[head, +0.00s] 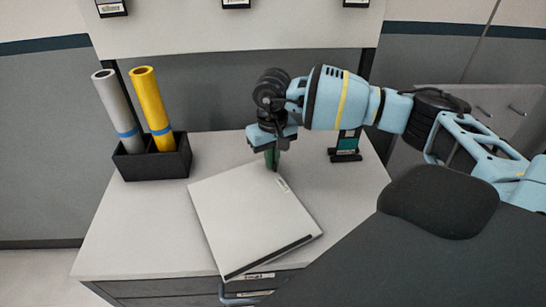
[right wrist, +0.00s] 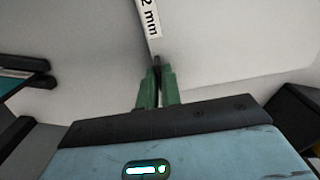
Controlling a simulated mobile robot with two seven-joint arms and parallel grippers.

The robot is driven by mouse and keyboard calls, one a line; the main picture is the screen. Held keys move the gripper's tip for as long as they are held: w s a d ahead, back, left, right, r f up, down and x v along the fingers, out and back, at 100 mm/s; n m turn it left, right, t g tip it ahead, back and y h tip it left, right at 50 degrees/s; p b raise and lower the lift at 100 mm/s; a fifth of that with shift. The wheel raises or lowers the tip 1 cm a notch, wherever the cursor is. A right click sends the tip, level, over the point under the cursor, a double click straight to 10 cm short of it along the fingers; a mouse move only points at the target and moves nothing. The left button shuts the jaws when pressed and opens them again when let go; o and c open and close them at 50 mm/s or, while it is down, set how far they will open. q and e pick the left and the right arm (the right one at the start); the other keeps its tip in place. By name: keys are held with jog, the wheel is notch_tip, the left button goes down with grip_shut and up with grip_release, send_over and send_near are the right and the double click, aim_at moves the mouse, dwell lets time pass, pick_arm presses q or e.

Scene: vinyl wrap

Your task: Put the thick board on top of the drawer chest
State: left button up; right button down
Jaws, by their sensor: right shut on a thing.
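The thick board (head: 245,220) is a pale, flat, square panel with a small label and a dark strip along its front edge. It lies turned at an angle over the drawer chest (head: 110,240), its front corner reaching the chest's front edge. Whether it rests fully flat I cannot tell. My right gripper (head: 272,160) points down at the board's far corner and is shut on it. In the right wrist view, the green fingers (right wrist: 158,88) close on the board (right wrist: 230,50), beside its label reading "2 mm". My left gripper is not in view.
A black holder (head: 150,165) with a grey roll (head: 115,105) and a yellow roll (head: 150,100) stands at the chest's back left. A teal and black item (head: 346,146) stands at the back right. The chest top is bare left of the board.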

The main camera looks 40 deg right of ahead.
jog(key=shift+f, duration=0.2)
jog(key=c, duration=1.6)
grip_release()
jog(key=shift+r, duration=0.15)
notch_tip(320, 180, up, 12)
jog(key=shift+b, duration=0.45)
